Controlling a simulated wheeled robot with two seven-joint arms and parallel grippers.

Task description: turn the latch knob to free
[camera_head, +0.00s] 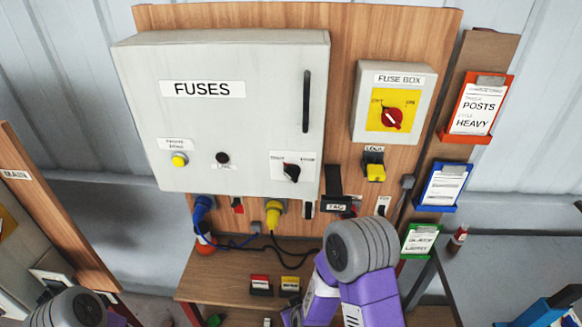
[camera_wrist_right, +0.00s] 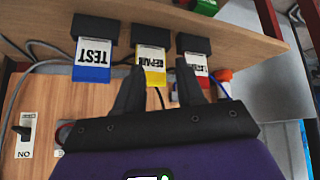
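A black knob (camera_head: 291,172) sits on a small white plate at the lower right of the FUSES cabinet (camera_head: 250,130). The plate's wording is too small to read. The cabinet door looks closed. My right arm shows below the cabinet in the head view, with its gripper hidden there. In the right wrist view my right gripper (camera_wrist_right: 159,72) has its two black fingers apart and nothing held between them. It is away from the knob, which does not show in that view. My left arm shows only at the bottom left of the head view; its gripper is out of frame.
A FUSE BOX (camera_head: 368,110) with a red rotary switch (camera_head: 392,118) is right of the cabinet. Colored plugs and cables hang below it.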

